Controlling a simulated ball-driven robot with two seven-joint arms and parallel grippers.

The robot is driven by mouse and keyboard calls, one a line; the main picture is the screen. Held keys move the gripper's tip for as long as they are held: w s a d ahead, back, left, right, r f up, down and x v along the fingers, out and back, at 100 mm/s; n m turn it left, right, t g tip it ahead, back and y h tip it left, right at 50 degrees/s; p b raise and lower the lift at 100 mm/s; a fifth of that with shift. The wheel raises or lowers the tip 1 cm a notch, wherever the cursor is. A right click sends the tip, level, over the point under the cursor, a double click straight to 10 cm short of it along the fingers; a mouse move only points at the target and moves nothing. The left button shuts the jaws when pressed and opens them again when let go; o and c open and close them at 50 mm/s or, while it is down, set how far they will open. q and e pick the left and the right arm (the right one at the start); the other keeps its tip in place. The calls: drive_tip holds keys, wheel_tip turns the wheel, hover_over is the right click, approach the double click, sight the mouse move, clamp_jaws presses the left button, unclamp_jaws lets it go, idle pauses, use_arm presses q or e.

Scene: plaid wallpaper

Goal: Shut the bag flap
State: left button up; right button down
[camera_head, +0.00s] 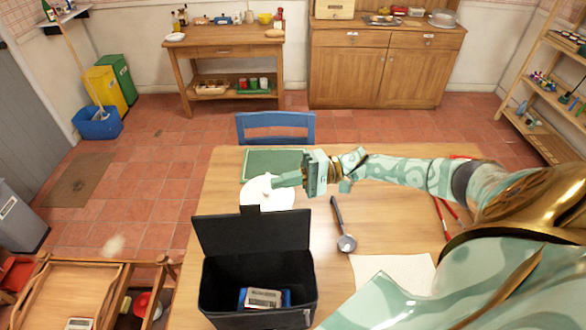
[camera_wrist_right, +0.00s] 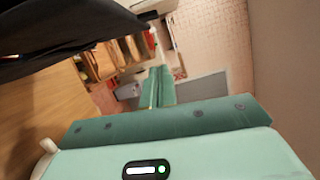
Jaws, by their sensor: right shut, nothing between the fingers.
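A black bag (camera_head: 258,290) stands open on the wooden table in the head view. Its flap (camera_head: 252,231) is raised upright along the far side. A blue item with a white label (camera_head: 264,298) lies inside the bag. My right gripper (camera_head: 274,182) is beyond the flap, above a white plate, apart from the flap, with its fingers shut and empty. In the right wrist view, the shut fingers (camera_wrist_right: 158,88) show at the middle, and a dark surface (camera_wrist_right: 60,40), likely the flap, fills the upper left. My left gripper is not in view.
The white plate (camera_head: 267,196) and a green mat (camera_head: 268,164) lie beyond the bag. A ladle (camera_head: 345,240) and a white sheet (camera_head: 392,275) lie to its right. A blue chair (camera_head: 276,127) stands at the far table edge. The table right of the ladle is partly clear.

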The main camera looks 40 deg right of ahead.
sight(254, 230)
drive_tip(key=s+a+p, duration=0.1)
drive_tip(key=a+p, duration=0.2)
drive_tip(key=a, duration=0.4)
drive_tip(key=shift+s+r, duration=0.25)
drive_tip(key=shift+s, duration=0.1)
